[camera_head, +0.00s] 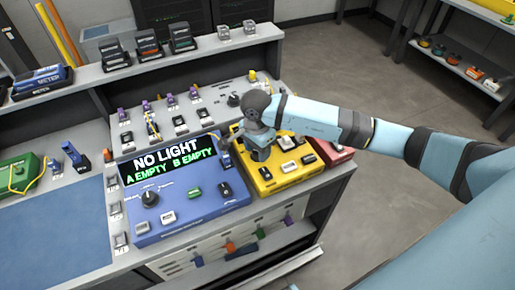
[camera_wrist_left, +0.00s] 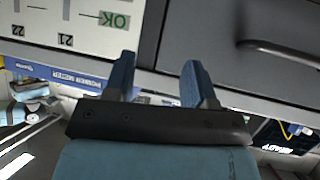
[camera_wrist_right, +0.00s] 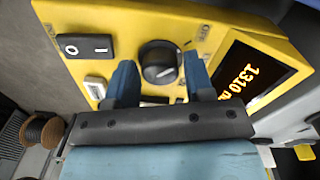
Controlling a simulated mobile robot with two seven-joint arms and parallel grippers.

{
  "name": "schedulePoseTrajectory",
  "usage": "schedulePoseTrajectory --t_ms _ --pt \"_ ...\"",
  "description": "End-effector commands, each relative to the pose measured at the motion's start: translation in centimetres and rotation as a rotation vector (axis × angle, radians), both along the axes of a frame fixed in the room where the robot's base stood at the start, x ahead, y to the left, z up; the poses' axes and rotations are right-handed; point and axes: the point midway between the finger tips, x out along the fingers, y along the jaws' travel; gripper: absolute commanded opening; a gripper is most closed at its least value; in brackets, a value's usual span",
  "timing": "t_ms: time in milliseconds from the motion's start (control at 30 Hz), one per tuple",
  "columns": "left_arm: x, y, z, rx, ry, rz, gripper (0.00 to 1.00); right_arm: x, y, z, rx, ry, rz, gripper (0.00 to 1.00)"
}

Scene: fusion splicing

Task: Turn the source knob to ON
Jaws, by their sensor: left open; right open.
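The yellow source box (camera_head: 290,178) stands right of the blue splicer panel, partly hidden by my right wrist. In the right wrist view, its black round knob (camera_wrist_right: 158,64) shows between the two blue fingers of my open right gripper (camera_wrist_right: 160,70). The fingers are on either side of it; I cannot tell whether they touch it. The box's screen (camera_wrist_right: 256,72) glows orange with "1310 n". My left gripper (camera_wrist_left: 158,62) is open and empty, facing a drawer front and labelled board, out of the head view.
A black rocker switch (camera_wrist_right: 86,46) is beside the knob on the box. The blue panel (camera_head: 190,205) reads "NO LIGHT, A EMPTY B EMPTY". A red box (camera_head: 330,150) is close on the right. Several small fittings stand on the shelf behind.

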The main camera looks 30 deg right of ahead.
Motion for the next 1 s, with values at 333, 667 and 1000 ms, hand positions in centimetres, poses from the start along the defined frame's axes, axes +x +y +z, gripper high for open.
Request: schedulePoseTrajectory --t_ms 333,667,1000 --pt "0.05 -0.21 0.05 -0.007 0.0 0.005 0.5 0.01 -0.01 -0.09 0.0 0.0 0.0 0.3" --pt "0.06 -0.26 0.01 -0.009 0.0 0.006 0.5 0.03 -0.03 -0.08 0.0 -0.001 -0.014 0.14" --pt "0.05 -0.21 -0.46 -0.01 0.003 0.006 0.5 0.07 -0.13 -0.15 0.0 -0.001 -0.185 0.14"
